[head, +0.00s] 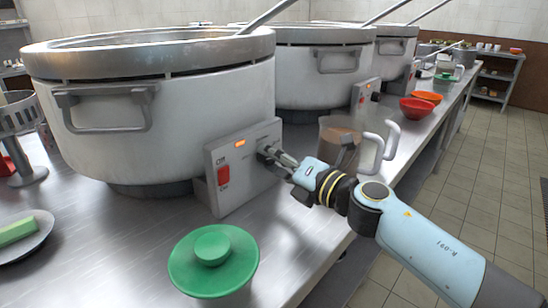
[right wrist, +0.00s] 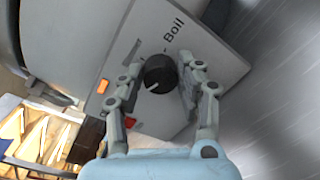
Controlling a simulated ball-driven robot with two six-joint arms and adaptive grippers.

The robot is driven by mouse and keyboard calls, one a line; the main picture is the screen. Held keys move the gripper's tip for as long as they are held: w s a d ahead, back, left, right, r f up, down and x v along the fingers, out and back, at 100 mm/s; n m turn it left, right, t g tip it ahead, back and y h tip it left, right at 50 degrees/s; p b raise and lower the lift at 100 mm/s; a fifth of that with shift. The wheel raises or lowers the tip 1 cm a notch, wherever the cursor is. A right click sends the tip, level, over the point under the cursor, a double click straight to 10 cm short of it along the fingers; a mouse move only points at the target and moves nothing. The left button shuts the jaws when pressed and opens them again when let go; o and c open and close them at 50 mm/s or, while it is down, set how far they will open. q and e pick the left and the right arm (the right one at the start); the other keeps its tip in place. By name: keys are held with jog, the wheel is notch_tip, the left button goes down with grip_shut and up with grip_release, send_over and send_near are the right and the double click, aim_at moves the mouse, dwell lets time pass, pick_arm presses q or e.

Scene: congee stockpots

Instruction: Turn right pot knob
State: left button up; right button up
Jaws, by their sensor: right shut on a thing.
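The nearest stockpot (head: 190,100) is large and white with a steel rim. Its white control panel (head: 237,187) carries a red switch (head: 223,175) and a lit orange lamp (head: 239,143). My right gripper (head: 266,152) is at the right part of this panel and hides the knob in the head view. In the right wrist view the black round knob (right wrist: 160,74) sits between the two fingers, which are shut on it. Its white pointer line points to the lower left there, away from the word "Boil". My left gripper is not in view.
A jug with brown contents (head: 340,138) stands just behind my right gripper. A green lid (head: 213,260) is in front of the panel. Open floor (head: 480,170) lies to the right.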

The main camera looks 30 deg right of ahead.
jog(key=m+p, duration=0.6)
jog(key=m+g+p, duration=0.1)
jog(key=m+p, duration=0.5)
jog(key=m, duration=0.1)
jog(key=shift+f+y, duration=0.1)
jog(key=shift+y, duration=0.3)
jog(key=shift+p, duration=0.3)
jog(key=shift+f, duration=0.1)
jog(key=o, duration=1.1)
jog(key=shift+d, duration=0.1)
jog(key=shift+o, duration=0.2)
jog(key=v, duration=1.2)
